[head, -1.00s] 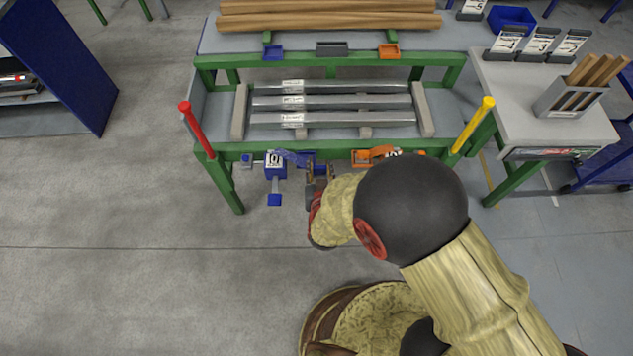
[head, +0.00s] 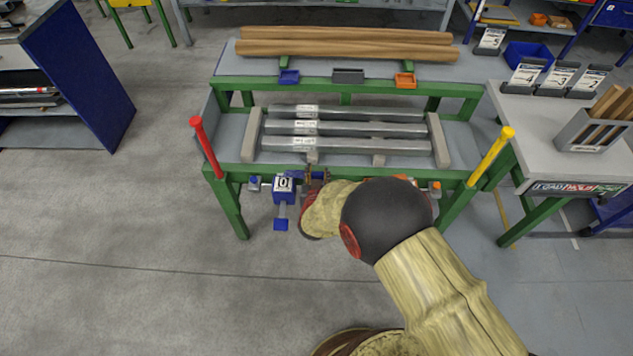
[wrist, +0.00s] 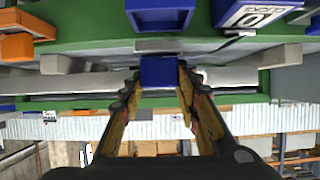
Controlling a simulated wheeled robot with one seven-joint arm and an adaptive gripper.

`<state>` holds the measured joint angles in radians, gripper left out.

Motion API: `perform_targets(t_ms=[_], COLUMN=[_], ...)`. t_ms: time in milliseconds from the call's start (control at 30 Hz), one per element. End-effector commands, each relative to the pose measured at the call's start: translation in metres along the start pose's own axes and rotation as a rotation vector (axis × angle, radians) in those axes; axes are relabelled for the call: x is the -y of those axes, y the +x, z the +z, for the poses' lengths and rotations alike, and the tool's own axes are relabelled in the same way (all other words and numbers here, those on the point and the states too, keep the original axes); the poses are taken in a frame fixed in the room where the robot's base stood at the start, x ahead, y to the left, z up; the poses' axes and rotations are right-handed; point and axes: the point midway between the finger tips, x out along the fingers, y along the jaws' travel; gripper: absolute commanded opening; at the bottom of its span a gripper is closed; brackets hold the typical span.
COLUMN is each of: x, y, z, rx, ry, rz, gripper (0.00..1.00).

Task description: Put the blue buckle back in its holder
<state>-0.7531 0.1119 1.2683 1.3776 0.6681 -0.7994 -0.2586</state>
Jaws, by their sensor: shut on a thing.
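My gripper (head: 316,177) is at the table's front rail, just right of the blue unit with a 0 tag (head: 284,187). In the wrist view its two fingers (wrist: 158,84) are shut on a small blue block, which I take to be the blue buckle (wrist: 158,72). A pale metal piece (wrist: 158,46) shows just beyond the buckle, with a larger blue part (wrist: 160,13) past that. I cannot tell whether the buckle touches either, or which part is its holder. In the head view, blue (head: 299,174) shows between the tagged unit and my fingers.
Grey bars (head: 345,128) lie on the green-framed table (head: 460,182). A red post (head: 205,148) and a yellow post (head: 490,157) stand at its front corners. Blue (head: 289,77), grey (head: 348,76) and orange (head: 405,81) bins sit on the back rail.

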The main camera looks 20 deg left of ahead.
Motion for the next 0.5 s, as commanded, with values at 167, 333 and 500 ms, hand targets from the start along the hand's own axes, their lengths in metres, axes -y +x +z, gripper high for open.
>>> perform_targets(t_ms=[167, 333, 500], x=[0.003, 0.004, 0.004], y=[0.011, 0.022, 0.031], z=[0.005, 0.019, 0.036], rx=[-0.002, 0.0, -0.001], ry=[0.001, 0.0, 0.001], rz=[0.0, 0.0, -0.001], gripper=[0.03, 0.03, 0.03])
